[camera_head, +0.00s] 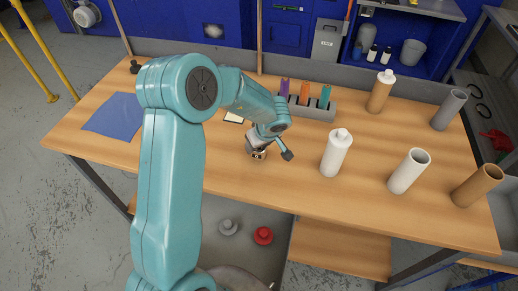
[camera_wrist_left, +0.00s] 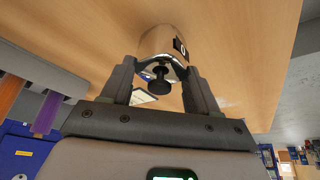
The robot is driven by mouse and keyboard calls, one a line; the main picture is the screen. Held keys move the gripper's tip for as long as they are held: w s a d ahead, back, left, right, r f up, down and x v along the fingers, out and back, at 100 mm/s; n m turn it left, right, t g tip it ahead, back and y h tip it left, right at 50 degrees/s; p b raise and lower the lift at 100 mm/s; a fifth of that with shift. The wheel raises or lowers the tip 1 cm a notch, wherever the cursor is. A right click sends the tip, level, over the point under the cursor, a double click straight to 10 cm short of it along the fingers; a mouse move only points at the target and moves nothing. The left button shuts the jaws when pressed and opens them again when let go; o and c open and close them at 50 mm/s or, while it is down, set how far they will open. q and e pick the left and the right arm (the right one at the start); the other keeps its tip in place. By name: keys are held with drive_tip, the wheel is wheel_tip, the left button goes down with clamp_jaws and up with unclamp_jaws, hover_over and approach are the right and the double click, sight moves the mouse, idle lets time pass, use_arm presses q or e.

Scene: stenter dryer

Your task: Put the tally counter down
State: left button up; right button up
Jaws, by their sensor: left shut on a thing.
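The tally counter is a small shiny metal body with a black knob; in the left wrist view the counter (camera_wrist_left: 163,42) sits between my two grey fingers. My left gripper (camera_wrist_left: 157,80) is shut on it. In the head view the counter (camera_head: 258,155) shows only partly below my left gripper (camera_head: 256,145), over the middle of the wooden table (camera_head: 225,175). It is at or just above the table top; I cannot tell whether it touches. My right gripper is not in view.
A rack (camera_head: 320,110) with purple, orange and teal items stands behind. A white bottle (camera_head: 336,153), a white tube (camera_head: 408,171) and other cones stand to the right. A blue cloth (camera_head: 114,116) lies left. The table front is clear.

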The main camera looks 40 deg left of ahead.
use_arm(q)
wheel_tip(320, 180, down, 2)
drive_tip(key=shift+w+a+f, duration=0.1)
drive_tip(key=shift+f, duration=0.05)
drive_tip(key=o, duration=1.1)
drive_tip(key=shift+f, duration=0.15)
